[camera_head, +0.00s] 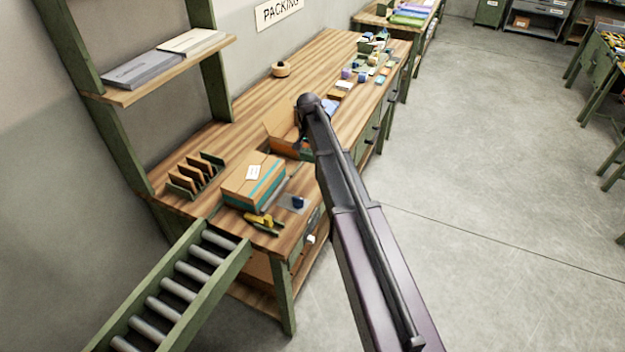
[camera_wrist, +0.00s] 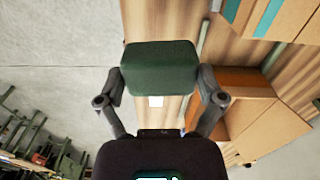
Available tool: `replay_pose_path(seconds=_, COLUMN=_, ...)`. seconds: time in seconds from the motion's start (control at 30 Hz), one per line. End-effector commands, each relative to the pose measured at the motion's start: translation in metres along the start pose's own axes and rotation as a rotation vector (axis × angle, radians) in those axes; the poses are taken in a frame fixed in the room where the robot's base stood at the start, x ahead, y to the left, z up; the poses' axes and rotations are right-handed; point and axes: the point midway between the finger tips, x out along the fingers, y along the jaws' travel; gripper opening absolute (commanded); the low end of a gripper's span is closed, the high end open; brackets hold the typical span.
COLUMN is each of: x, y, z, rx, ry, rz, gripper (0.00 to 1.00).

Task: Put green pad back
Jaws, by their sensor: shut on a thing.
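The green pad (camera_wrist: 160,66) is a dark green block with rounded edges. In the wrist view it sits between the two fingers of my gripper (camera_wrist: 161,86), which is shut on it. The table (camera_wrist: 165,25) lies behind the pad, with floor to the left. In the head view my arm hides most of the gripper, so I cannot clearly make out the pad there. The arm's end is over the packing table (camera_head: 240,125), beside an open cardboard box (camera_head: 283,123). That open box also shows right of the pad in the wrist view (camera_wrist: 250,105).
A closed box with teal stripes (camera_head: 238,188) stands near the front. By it are a card rack (camera_head: 195,176), a yellow tool (camera_head: 262,221) and a blue item (camera_head: 298,203). Several small items cluster farther back. A tape roll (camera_head: 281,69) lies near the wall, with bare tabletop around it.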

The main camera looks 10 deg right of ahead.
Motion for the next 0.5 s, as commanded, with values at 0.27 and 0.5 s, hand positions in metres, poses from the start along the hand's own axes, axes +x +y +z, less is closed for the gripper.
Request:
replay_pose_path(seconds=0.27, x=0.0, y=0.0034, z=-0.002, rx=0.005, ry=0.0, rz=0.0, gripper=0.49)
replay_pose_path(seconds=0.5, x=0.0015, y=0.0056, z=-0.0001, rx=0.007, ry=0.0, rz=0.0, gripper=0.49)
